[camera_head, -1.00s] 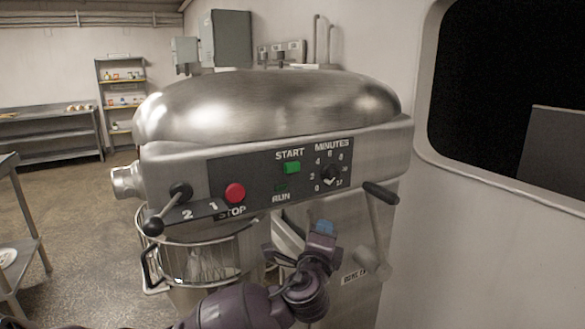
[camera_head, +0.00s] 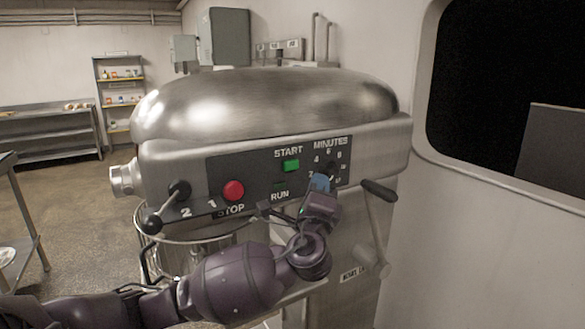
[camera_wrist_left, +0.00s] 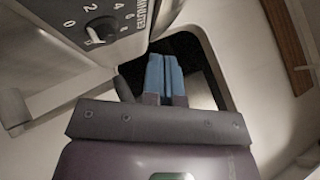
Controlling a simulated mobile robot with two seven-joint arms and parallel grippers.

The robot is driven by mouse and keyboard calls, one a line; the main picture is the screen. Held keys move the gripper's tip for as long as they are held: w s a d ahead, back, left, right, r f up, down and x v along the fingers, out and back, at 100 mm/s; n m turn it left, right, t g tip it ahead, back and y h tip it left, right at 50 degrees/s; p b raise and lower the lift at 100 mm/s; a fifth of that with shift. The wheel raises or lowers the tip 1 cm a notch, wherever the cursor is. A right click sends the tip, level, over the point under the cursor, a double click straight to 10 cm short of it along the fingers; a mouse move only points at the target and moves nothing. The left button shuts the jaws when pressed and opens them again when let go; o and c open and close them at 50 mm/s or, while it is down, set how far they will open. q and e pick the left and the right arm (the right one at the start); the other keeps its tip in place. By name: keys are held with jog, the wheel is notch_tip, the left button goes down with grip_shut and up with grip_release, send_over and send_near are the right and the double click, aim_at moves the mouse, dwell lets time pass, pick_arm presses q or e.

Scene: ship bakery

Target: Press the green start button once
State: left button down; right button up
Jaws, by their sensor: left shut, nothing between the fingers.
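The green start button (camera_head: 291,165) sits under the word START on the dark control panel (camera_head: 258,172) of a large metal mixer. It is fully visible and uncovered. My left gripper (camera_head: 320,182) is below and to the right of the button, in front of the lower part of the minutes dial (camera_head: 331,170). Its blue fingertips are together with nothing between them. In the left wrist view the closed blue fingers (camera_wrist_left: 165,76) point up the picture, with the dial (camera_wrist_left: 101,30) to their upper left. The start button is not in that view. My right gripper is not in view.
A red stop button (camera_head: 233,190) and a speed lever (camera_head: 165,208) are on the panel's left. A crank handle (camera_head: 379,190) sticks out right of the gripper. The wire-guarded bowl is below. A wall with a dark window (camera_head: 500,90) is at right.

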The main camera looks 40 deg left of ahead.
aim_at(290, 165)
pick_arm(q)
jog(key=w+a+b, duration=0.1)
jog(key=w+a, duration=0.1)
jog(key=a, duration=0.4)
jog(key=shift+w+a, duration=0.3)
jog(key=shift+w, duration=0.05)
dwell(0.7)
dwell(0.9)
